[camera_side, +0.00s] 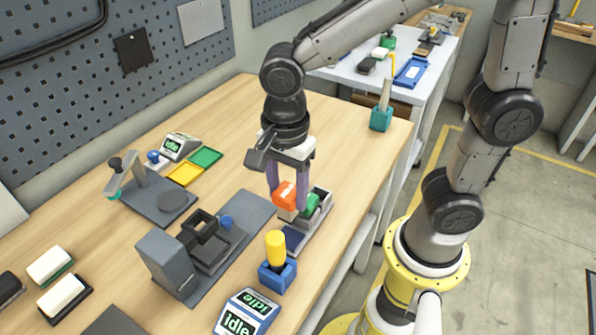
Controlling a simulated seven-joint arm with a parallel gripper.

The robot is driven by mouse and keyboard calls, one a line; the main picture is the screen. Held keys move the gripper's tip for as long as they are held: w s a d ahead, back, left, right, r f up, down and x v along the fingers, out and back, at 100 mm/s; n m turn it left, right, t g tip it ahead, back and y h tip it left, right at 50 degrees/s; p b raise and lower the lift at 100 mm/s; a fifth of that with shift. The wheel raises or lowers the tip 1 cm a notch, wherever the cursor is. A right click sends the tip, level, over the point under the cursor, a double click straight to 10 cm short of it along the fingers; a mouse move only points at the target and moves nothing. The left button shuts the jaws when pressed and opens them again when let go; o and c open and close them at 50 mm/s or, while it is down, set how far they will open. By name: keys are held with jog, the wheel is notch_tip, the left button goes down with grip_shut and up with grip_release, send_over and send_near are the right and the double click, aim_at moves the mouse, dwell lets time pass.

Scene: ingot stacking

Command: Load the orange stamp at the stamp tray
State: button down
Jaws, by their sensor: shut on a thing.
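My gripper (287,194) points down over the stamp tray (325,202) near the front edge of the table. Its two purple fingers are shut on the orange stamp (284,194), a small block with a pale lower part. A green stamp (312,203) sits in the grey tray just right of the orange one. A dark blue part (293,238) shows at the tray's near end. One finger partly covers the tray and the green stamp. I cannot tell whether the orange stamp touches the tray.
Left of the tray stands a grey press-like fixture (167,266) on a flat base. A blue holder with a yellow cylinder (275,247) and a display reading Idle (245,312) stand nearer. Yellow and green pads (206,157) lie behind.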

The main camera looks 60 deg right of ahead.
aim_at(289, 217)
jog(key=shift+f, duration=2.85)
jog(key=shift+f, duration=0.6)
jog(key=shift+r, duration=3.6)
jog(key=shift+w, duration=0.1)
